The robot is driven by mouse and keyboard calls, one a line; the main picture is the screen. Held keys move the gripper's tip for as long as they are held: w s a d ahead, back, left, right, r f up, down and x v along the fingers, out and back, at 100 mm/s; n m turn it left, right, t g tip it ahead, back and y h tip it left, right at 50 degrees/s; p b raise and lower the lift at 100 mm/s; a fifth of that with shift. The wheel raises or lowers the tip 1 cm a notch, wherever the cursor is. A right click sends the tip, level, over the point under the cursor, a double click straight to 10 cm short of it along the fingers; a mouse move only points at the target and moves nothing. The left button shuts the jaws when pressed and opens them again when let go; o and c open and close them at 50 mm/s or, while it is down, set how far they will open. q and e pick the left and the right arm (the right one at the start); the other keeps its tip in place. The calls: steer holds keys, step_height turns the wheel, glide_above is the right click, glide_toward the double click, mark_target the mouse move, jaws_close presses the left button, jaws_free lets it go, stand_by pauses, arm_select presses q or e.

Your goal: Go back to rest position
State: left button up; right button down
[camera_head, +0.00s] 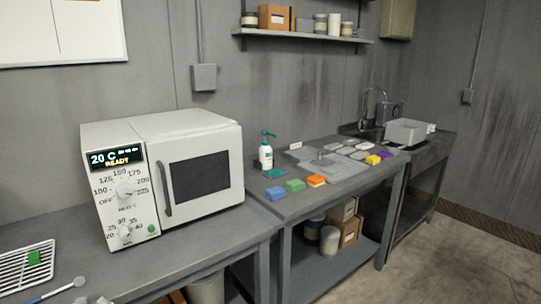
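Neither of my grippers is in view, and no part of either arm shows. A white oven (165,180) stands on the near bench with its door shut. Its display reads 20 C and READY. A wire rack (14,268) with a small green piece (34,258) on it lies at the lower left.
The second bench (330,190) holds blue (275,193), green (295,185) and orange (316,180) blocks, a white pump bottle (265,155) and several small coloured pieces. A grey bin (405,132) stands near the sink tap (366,108). Open floor (440,260) lies at the right.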

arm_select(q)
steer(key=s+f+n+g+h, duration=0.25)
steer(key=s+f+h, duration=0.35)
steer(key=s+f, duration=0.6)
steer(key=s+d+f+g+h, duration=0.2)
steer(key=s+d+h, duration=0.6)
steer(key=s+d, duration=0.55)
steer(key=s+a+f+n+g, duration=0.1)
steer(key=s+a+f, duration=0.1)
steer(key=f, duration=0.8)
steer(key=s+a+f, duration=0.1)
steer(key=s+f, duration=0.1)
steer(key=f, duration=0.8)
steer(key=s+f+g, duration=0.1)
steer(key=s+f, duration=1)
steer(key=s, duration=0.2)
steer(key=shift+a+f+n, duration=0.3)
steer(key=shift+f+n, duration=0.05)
